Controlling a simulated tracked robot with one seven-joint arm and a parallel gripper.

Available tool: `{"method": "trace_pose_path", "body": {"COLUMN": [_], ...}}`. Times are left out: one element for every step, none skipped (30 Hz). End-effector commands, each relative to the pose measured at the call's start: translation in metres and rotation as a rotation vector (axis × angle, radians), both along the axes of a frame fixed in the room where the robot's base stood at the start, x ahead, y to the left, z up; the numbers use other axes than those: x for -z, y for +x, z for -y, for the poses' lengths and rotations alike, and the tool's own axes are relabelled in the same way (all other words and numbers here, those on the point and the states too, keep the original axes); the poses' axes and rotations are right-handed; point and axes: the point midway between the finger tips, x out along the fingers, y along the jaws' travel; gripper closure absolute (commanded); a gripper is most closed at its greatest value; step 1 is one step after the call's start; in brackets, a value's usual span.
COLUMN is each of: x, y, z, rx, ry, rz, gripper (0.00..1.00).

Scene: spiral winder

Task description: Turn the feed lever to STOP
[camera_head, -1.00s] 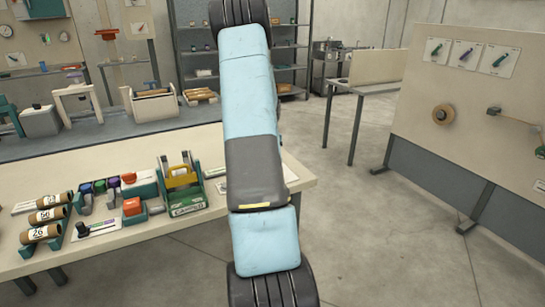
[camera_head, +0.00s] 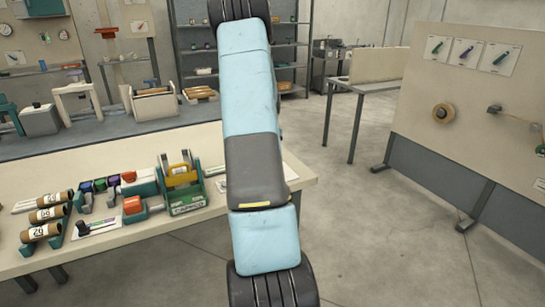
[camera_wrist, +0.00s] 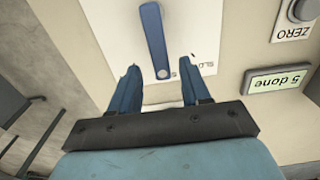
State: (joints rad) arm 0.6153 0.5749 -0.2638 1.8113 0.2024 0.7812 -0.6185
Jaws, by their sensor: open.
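In the wrist view, a blue lever (camera_wrist: 154,38) is mounted on a white plate (camera_wrist: 110,25) with partly hidden upside-down lettering that seems to read SLO and a word starting with S. The rest of the lettering is hidden by the right finger. In the head view my gripper is hidden.
A ZERO button (camera_wrist: 302,10) and a "5 done" display (camera_wrist: 279,80) sit on the panel to the right. In the head view a bench with tubes and a green caddy (camera_head: 186,198) is left, and a standing panel (camera_head: 440,110) right, with open floor between.

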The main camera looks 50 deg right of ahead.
Motion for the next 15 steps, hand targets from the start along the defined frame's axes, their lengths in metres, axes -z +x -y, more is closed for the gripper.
{"method": "trace_pose_path", "body": {"x": [-0.009, -0.015, -0.023, -0.029, -0.035, -0.043, -0.049, -0.055, -0.063, -0.069, -0.074, -0.082, -0.086, -0.091, -0.097], "y": [0.000, 0.000, 0.000, 0.000, 0.000, -0.001, -0.001, -0.001, -0.001, -0.002, -0.002, -0.002, -0.002, -0.002, -0.003], "z": [0.000, 0.000, 0.001, 0.001, 0.001, 0.001, 0.001, 0.001, 0.001, 0.001, 0.001, 0.001, 0.001, 0.001, 0.000], "rx": [-0.001, -0.001, -0.001, -0.002, -0.001, 0.000, 0.000, 0.000, 0.000, 0.000, 0.000, -0.001, -0.001, 0.000, 0.000], "ry": [-0.002, -0.002, -0.003, -0.003, -0.003, -0.003, -0.003, -0.003, -0.003, -0.003, -0.004, -0.004, -0.003, -0.003, -0.002], "rz": [0.002, 0.002, 0.003, 0.003, 0.002, 0.003, 0.002, 0.002, 0.002, 0.001, 0.002, 0.001, 0.001, 0.001, 0.000], "gripper": [0.53, 0.53, 0.53, 0.53, 0.53, 0.53, 0.53, 0.53, 0.53, 0.53, 0.53, 0.53, 0.53, 0.53, 0.53]}}
